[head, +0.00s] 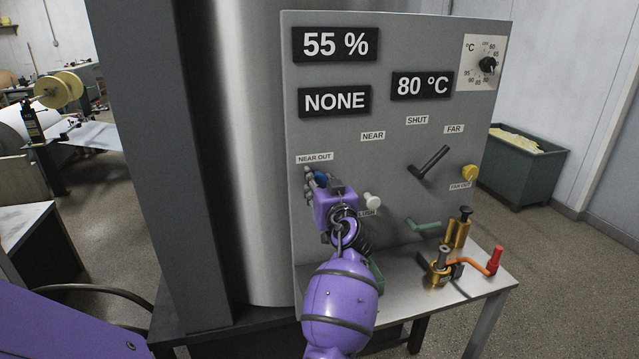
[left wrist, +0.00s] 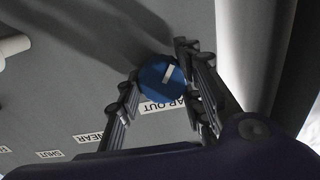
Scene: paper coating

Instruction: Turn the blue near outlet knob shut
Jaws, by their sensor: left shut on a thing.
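The blue near outlet knob (head: 320,178) is on the left of the grey panel, below the "NEAR OUT" label (head: 314,158). My left gripper (head: 313,184) reaches it from below and partly covers it in the head view. In the left wrist view the blue knob (left wrist: 162,79) is round with a white line across its face. The fingers of the left gripper (left wrist: 160,76) are shut on it, one on each side, and partly cover the label. My right gripper is in neither view.
The panel (head: 385,200) also carries a white knob (head: 372,202), a black lever (head: 430,163) and a yellow knob (head: 470,173). Displays read 55 %, NONE and 80 °C. Brass fittings with a red-handled crank (head: 494,260) stand on the metal shelf (head: 487,287) at right.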

